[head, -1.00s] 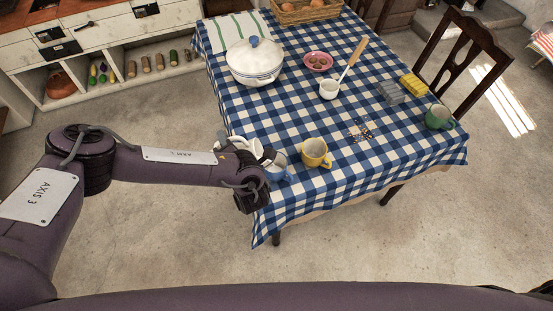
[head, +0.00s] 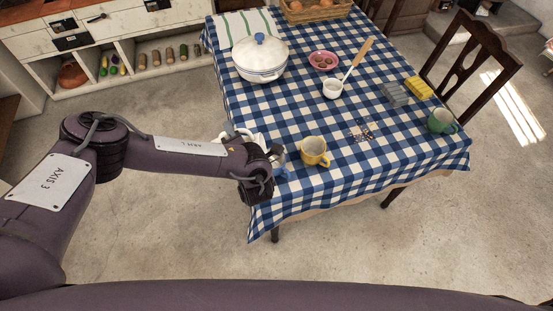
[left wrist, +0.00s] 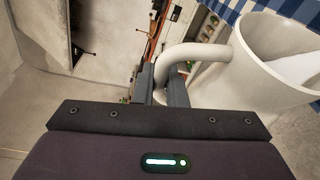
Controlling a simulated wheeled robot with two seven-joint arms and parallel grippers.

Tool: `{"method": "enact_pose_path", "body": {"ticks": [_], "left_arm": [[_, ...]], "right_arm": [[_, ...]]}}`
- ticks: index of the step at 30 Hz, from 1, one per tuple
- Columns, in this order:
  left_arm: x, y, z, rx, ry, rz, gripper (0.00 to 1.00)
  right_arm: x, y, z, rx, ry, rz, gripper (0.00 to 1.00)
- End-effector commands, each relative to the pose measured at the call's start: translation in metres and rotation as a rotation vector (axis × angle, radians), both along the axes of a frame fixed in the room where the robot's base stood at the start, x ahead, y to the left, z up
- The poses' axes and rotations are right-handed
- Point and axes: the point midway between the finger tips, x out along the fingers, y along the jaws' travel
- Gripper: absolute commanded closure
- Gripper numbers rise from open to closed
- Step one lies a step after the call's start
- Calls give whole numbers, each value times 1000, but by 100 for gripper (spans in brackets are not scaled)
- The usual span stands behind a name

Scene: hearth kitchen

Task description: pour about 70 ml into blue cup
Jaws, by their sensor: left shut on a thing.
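My left gripper (head: 272,162) is at the near left edge of the table in the head view. It is shut on the handle of a white jug (left wrist: 262,78); in the left wrist view the gripper (left wrist: 161,84) has one finger on each side of that handle. The jug looks tilted in that view, with a pale content inside. In the head view only bits of the jug (head: 230,136) show behind my arm. The blue cup (head: 283,173) is almost wholly hidden behind my left gripper; whether the jug touches it cannot be told. My right gripper is not in view.
A yellow cup (head: 314,152) stands just right of my left gripper. Farther off are a white lidded pot (head: 259,62), a ladle (head: 333,88), a pink bowl (head: 323,60), sponges (head: 419,88) and a green cup (head: 441,121). Crumbs (head: 362,132) lie mid-table.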

Motion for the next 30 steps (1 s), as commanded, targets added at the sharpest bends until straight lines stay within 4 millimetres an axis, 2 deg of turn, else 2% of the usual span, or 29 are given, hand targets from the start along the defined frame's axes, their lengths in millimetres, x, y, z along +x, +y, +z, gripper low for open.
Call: {"method": "enact_pose_path", "body": {"ticks": [17, 30], "left_arm": [[6, 3, 4, 24, -3, 2, 100], [8, 3, 5, 39, -3, 3, 100]], "right_arm": [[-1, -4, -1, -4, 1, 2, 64], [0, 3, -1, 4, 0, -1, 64]]}}
